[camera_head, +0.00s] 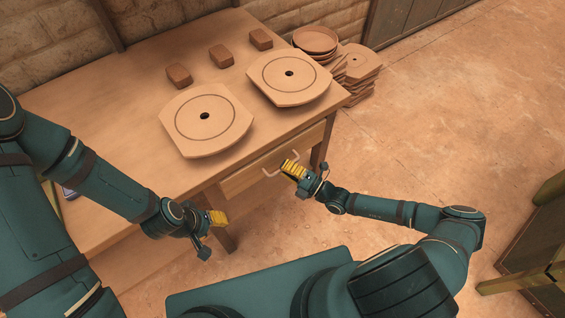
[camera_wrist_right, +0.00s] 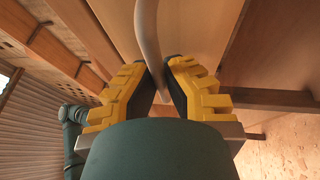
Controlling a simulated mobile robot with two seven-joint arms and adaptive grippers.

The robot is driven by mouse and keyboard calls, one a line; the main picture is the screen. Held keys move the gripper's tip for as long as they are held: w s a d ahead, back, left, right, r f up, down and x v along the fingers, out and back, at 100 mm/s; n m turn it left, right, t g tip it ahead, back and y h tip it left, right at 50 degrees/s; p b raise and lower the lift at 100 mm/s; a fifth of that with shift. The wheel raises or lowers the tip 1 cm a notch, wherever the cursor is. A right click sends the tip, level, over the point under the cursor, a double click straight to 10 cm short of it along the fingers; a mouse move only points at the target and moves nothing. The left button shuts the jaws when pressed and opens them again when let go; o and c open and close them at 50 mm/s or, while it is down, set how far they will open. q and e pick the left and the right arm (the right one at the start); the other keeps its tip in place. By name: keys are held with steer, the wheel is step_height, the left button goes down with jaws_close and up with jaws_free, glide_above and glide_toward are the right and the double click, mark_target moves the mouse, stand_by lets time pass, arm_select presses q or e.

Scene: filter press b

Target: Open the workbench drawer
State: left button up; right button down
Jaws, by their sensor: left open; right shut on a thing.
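The wooden workbench (camera_head: 120,75) has a drawer (camera_head: 245,175) under its front edge. The drawer carries a pale curved handle (camera_head: 268,171). My right gripper (camera_head: 291,170) is at the right end of this handle, in front of the drawer. In the right wrist view, the handle (camera_wrist_right: 148,40) runs down between the yellow fingers of the right gripper (camera_wrist_right: 165,82), which is shut on it. My left gripper (camera_head: 215,220) is open and empty, in front of the bench and left of the drawer. Whether the drawer front stands out from the bench is hard to tell.
Two square plates with round centre holes, a left plate (camera_head: 205,135) and a right plate (camera_head: 290,88), lie on the bench top. Several small brown blocks (camera_head: 220,56) sit behind them. Stacked dishes (camera_head: 358,65) stand beyond the right end. The floor at right is mostly clear.

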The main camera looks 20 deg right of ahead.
steer(key=s+d+p, duration=0.1)
steer(key=s+d, duration=0.2)
steer(key=s, duration=0.6)
steer(key=s+d+p, duration=0.1)
steer(key=s+d, duration=0.3)
steer(key=s, duration=0.6)
steer(key=shift+s+p, duration=0.15)
steer(key=shift+p, duration=0.2)
steer(key=shift+r, duration=0.1)
steer(key=c, duration=1)
jaws_free()
steer(key=v, duration=1.2)
